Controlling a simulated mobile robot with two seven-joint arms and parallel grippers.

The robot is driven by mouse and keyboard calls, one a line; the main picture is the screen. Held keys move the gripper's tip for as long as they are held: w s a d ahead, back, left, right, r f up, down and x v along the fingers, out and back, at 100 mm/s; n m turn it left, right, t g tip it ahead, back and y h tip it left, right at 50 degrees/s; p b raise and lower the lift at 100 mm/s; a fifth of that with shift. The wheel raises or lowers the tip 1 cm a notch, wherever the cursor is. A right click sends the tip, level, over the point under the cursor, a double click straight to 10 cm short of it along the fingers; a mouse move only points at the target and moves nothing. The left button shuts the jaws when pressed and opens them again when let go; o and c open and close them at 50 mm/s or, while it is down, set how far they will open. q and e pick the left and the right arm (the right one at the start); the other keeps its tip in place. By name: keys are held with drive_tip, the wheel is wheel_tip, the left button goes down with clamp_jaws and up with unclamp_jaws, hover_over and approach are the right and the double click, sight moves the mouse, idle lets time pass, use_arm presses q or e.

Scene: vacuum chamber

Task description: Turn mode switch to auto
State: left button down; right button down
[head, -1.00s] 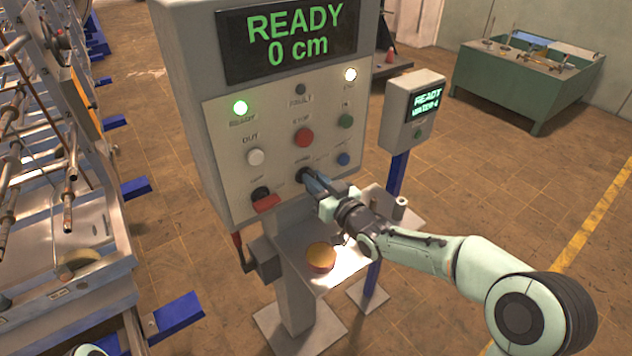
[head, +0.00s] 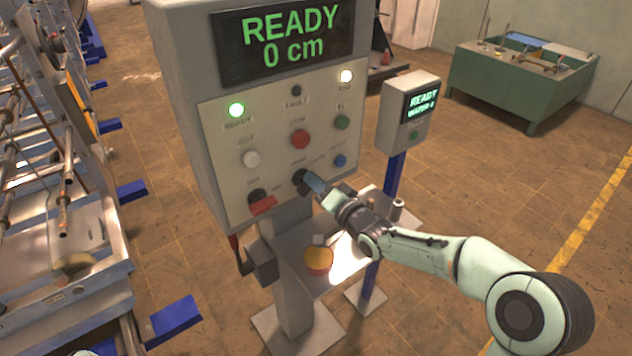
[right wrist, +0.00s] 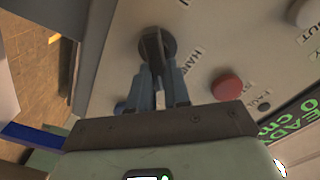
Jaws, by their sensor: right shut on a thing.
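The mode switch (head: 301,178) is a black knob low in the middle of the control panel, below the red button. My right gripper (head: 314,186) reaches it from the lower right, and its fingers are shut on the knob. In the right wrist view the dark knob (right wrist: 153,45) sits between the two blue-grey fingertips of my right gripper (right wrist: 158,75). A label reading HAND (right wrist: 190,62) is beside it; the other label near the knob is too blurred to read. My left gripper is not in view.
The panel also has a red button (head: 300,139), a white button (head: 252,159), a green button (head: 342,122), a blue button (head: 340,160) and a red-handled switch (head: 262,204). The display (head: 285,42) reads READY 0 cm. A shelf below holds a yellow-and-red object (head: 318,260).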

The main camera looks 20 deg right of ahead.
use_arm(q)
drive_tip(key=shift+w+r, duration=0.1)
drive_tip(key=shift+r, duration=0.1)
use_arm(e)
drive_tip(key=shift+m, duration=0.8)
drive_tip(key=c, duration=1.1)
unclamp_jaws()
drive_tip(key=shift+w+f, duration=0.1)
drive_tip(key=shift+d, duration=0.1)
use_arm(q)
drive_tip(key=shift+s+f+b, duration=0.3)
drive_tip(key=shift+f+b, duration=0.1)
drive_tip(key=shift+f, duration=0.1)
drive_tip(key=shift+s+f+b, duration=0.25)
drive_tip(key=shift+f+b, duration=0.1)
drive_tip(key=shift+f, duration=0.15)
use_arm(e)
drive_tip(key=v, duration=1.3)
